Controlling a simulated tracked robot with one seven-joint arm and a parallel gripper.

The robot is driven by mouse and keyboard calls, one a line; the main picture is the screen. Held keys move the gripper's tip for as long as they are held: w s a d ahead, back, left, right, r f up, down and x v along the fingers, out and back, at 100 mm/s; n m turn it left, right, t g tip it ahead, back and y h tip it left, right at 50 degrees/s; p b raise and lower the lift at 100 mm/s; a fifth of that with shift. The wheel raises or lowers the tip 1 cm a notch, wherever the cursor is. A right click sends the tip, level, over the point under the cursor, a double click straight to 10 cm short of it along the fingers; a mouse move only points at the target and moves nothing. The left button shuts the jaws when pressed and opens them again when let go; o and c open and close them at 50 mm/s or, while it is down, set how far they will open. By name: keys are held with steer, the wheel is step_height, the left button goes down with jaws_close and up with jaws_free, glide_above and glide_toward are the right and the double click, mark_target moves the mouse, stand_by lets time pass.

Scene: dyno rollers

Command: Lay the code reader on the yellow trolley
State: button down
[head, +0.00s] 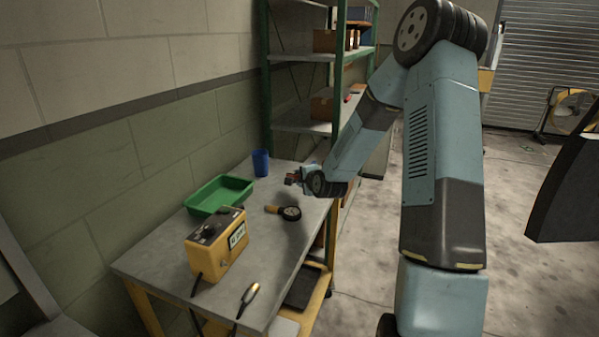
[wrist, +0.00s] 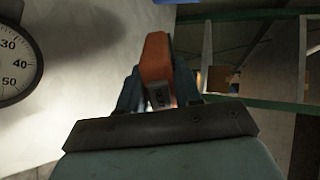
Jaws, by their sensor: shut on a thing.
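My gripper (head: 303,178) is out over the far right part of the grey-topped bench (head: 160,262). In the wrist view my gripper (wrist: 160,95) is shut on an orange and dark grey object, which looks like the code reader (wrist: 157,55). It shows in the head view as a small red and dark shape (head: 294,179), above the bench top. Its lower part is hidden between the fingers. I cannot make out the yellow trolley for certain; a yellow piece (head: 486,79) shows behind my arm, mostly hidden.
On the bench are a round gauge with a yellow handle (head: 290,213), a green tray (head: 219,195), a blue cup (head: 260,162), a yellow meter box (head: 216,244) and a probe (head: 249,296). A green-framed shelf (head: 302,57) stands behind. A fan (head: 570,110) stands far right; floor between is clear.

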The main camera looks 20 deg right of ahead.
steer(key=shift+f, duration=2.05)
steer(key=c, duration=0.7)
jaws_free()
steer(key=shift+s, duration=0.1)
steer(key=v, duration=1.3)
steer(key=shift+s+d, duration=0.1)
steer(key=shift+s, duration=0.15)
steer(key=shift+r, duration=0.1)
